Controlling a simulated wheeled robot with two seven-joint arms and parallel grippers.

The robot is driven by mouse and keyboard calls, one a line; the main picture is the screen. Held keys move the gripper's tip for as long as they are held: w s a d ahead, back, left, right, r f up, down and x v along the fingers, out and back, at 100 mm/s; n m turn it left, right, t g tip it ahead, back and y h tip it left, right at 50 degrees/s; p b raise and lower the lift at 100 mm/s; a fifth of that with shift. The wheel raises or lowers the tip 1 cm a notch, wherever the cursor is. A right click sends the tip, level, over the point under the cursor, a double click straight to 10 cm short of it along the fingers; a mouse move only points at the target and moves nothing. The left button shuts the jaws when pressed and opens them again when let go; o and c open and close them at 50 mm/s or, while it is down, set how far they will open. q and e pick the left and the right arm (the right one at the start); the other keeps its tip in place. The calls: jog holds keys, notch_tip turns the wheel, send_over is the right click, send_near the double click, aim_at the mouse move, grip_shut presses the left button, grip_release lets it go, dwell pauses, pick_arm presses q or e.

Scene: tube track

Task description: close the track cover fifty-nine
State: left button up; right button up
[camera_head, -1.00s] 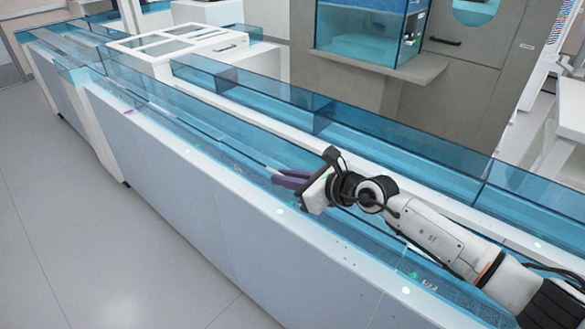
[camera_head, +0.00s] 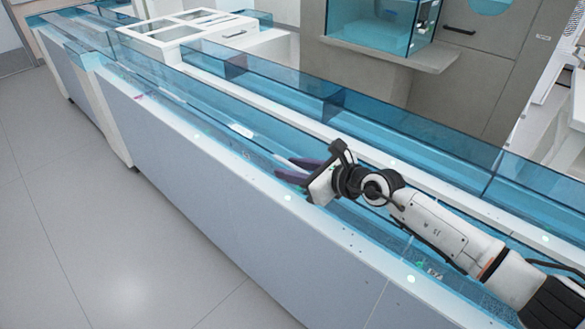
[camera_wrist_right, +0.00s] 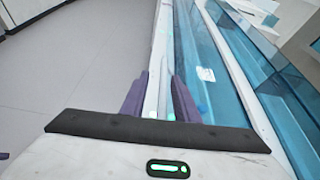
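The tube track (camera_head: 225,155) is a long white-edged channel with clear blue panels, running diagonally through the head view. I cannot read any number marking cover fifty-nine. A clear blue cover strip (camera_head: 195,97) lies along the channel, beyond the right gripper; a small white label (camera_head: 241,130) shows on it. My right gripper (camera_head: 289,169) is over the channel, its dark purple fingers parted. In the right wrist view the fingers (camera_wrist_right: 159,97) straddle the track's white edge, with no object clearly held; contact cannot be told. The white label (camera_wrist_right: 206,74) shows ahead, right of them. My left gripper is not in view.
A second blue-panelled channel (camera_head: 400,135) runs parallel behind the track. A white framed box (camera_head: 185,35) stands at the upper left, and a grey cabinet with a shelf (camera_head: 390,52) at the back. Open floor (camera_head: 90,230) lies at the left.

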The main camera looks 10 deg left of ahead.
jog(key=shift+d+r, duration=0.1)
jog(key=shift+s+d+r, duration=0.1)
jog(key=shift+d+r, duration=0.05)
jog(key=shift+d, duration=0.05)
jog(key=p+v, duration=0.1)
jog(key=v, duration=0.8)
jog(key=shift+s+d, duration=0.15)
jog(key=shift+s, duration=0.1)
